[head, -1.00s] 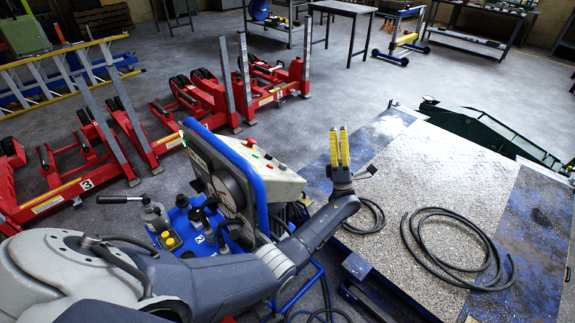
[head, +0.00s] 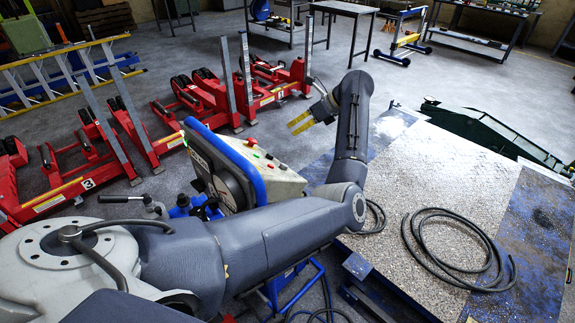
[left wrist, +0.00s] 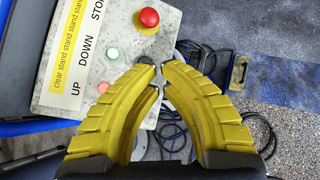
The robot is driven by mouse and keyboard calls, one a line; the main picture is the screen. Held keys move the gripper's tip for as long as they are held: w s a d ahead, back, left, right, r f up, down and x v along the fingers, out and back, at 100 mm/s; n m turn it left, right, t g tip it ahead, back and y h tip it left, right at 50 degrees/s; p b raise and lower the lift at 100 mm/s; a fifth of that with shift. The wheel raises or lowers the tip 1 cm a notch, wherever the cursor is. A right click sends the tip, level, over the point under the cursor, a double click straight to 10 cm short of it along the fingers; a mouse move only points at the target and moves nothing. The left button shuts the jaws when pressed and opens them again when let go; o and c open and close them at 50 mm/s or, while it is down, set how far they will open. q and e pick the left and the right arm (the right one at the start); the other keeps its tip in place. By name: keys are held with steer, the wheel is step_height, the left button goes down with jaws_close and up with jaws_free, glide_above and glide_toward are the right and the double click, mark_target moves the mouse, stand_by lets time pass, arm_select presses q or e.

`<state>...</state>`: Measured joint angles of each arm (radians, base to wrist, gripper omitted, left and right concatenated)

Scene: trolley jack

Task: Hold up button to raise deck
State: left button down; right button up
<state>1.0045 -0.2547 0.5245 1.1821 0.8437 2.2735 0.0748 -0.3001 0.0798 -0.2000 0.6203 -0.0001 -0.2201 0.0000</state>
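The control box (head: 280,178) with small coloured buttons stands left of the deck (head: 425,175), a wide platform with a speckled top and blue edges. In the left wrist view the box face (left wrist: 60,25) carries the words UP, DOWN and STOP. A pale red button (left wrist: 103,87) lies beside UP, a green button (left wrist: 112,54) beside DOWN, and a large red knob (left wrist: 149,18) near STOP. My left gripper (head: 300,123) is above and beyond the box, apart from it, with its yellow fingertips (left wrist: 161,78) nearly together and nothing between them. My right gripper is out of view.
Black cable (head: 455,250) lies coiled on the deck. Red wheeled stands (head: 205,95) line the floor at left, behind the box. A yellow ladder (head: 60,72) lies farther left.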

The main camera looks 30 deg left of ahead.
mark_target(284, 166)
arm_select(q)
steer(key=shift+w+d+f+h, duration=0.2)
steer(key=shift+w+d+h, duration=0.05)
steer(key=shift+d+h, duration=0.35)
steer(key=shift+s+a+f, duration=0.2)
steer(key=shift+s+f, duration=0.7)
steer(key=shift+f, duration=0.25)
steer(key=shift+s+a+f, duration=0.25)
steer(key=shift+s+f, duration=0.6)
steer(key=shift+f, duration=0.25)
steer(key=shift+s+a+f, duration=0.2)
steer(key=shift+s+f, duration=0.7)
steer(key=shift+f, duration=0.25)
steer(key=shift+s+f, duration=0.15)
steer(key=shift+f, duration=0.1)
steer(key=shift+s+f, duration=0.1)
